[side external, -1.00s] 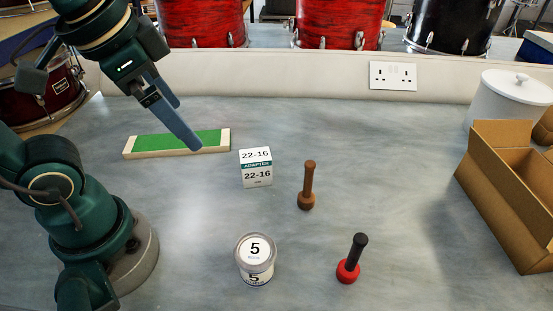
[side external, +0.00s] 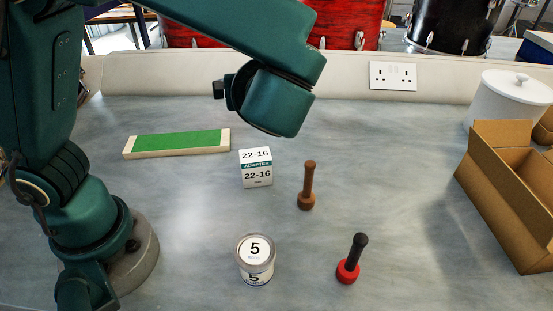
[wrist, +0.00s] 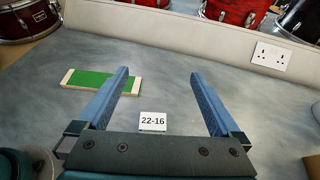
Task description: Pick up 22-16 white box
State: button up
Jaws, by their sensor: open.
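The 22-16 white box (side external: 256,168) stands on the grey bench near the middle of the side external view, with "22-16" on its top and front and a teal "ADAPTER" band. In the wrist view the top of the white box (wrist: 152,121) shows low between the fingers, partly hidden by the gripper's body. My gripper (wrist: 160,75) is open and empty, its two blue fingers spread wide. The fingers are apart from the box. In the side external view the fingers do not show; only my arm does, above and behind the box.
A green-topped wooden block (side external: 178,143) lies left of the box. A brown peg-like tool (side external: 307,186) stands close on its right. A tin marked 5 (side external: 256,260) and a red-and-black tool (side external: 351,260) are in front. A cardboard box (side external: 495,190) and white lidded pot (side external: 507,100) stand right.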

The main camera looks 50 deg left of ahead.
aim_at(257, 168)
notch_tip(257, 168, down, 17)
jog(key=shift+s+a+f, duration=0.1)
jog(key=shift+a+f, duration=0.05)
jog(key=shift+f, duration=0.05)
jog(key=shift+a+f, duration=0.1)
jog(key=shift+f, duration=0.05)
jog(key=shift+x, duration=2.45)
jog(key=shift+c, duration=0.3)
jog(key=c, duration=1.3)
